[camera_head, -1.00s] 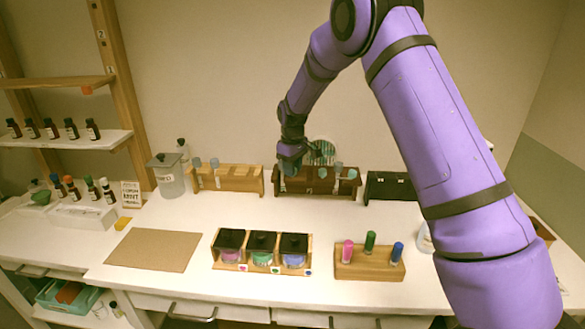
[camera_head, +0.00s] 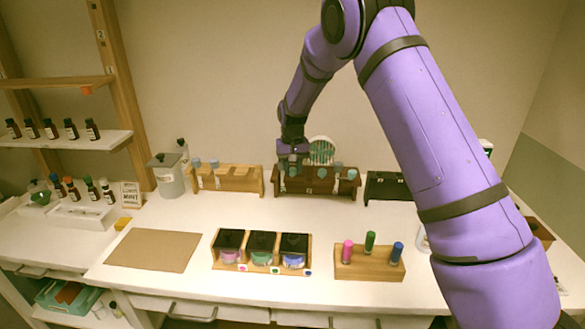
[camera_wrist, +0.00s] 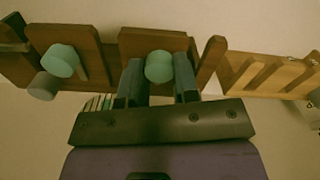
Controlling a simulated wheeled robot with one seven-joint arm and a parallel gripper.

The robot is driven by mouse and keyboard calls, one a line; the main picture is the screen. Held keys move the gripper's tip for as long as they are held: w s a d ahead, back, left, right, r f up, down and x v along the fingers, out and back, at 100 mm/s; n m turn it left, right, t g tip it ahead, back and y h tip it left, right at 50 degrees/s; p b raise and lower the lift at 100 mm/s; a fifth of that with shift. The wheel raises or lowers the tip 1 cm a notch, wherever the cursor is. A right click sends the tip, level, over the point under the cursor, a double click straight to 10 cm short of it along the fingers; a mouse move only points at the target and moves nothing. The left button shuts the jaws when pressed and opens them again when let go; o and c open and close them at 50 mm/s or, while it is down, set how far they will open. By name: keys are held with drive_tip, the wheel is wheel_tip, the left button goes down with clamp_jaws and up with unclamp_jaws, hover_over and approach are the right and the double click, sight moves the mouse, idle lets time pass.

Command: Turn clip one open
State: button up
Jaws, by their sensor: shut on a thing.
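A dark brown wooden rack (camera_head: 315,190) stands against the back wall, with pale teal round clip knobs along its top. My gripper (camera_head: 293,168) is at the rack's left end and hides the knob there in the head view. In the wrist view my two dark fingers (camera_wrist: 158,82) are shut on a teal knob (camera_wrist: 159,66), one finger on each side. A second teal knob (camera_wrist: 60,60) is on the panel beside it, with a grey cylinder (camera_wrist: 43,87) close by. I cannot read a number on the held clip.
A lighter wooden rack (camera_head: 228,180) stands to the left, and a black rack (camera_head: 387,187) to the right. Three lidded jars (camera_head: 263,250) and a block with coloured vials (camera_head: 369,262) are nearer the front. The table between is clear.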

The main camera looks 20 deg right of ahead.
sight(293, 168)
idle(0.3)
drive_tip(key=o, duration=0.9)
drive_tip(key=shift+r, duration=0.1)
wheel_tip(293, 168, up, 11)
drive_tip(key=shift+f, duration=0.15)
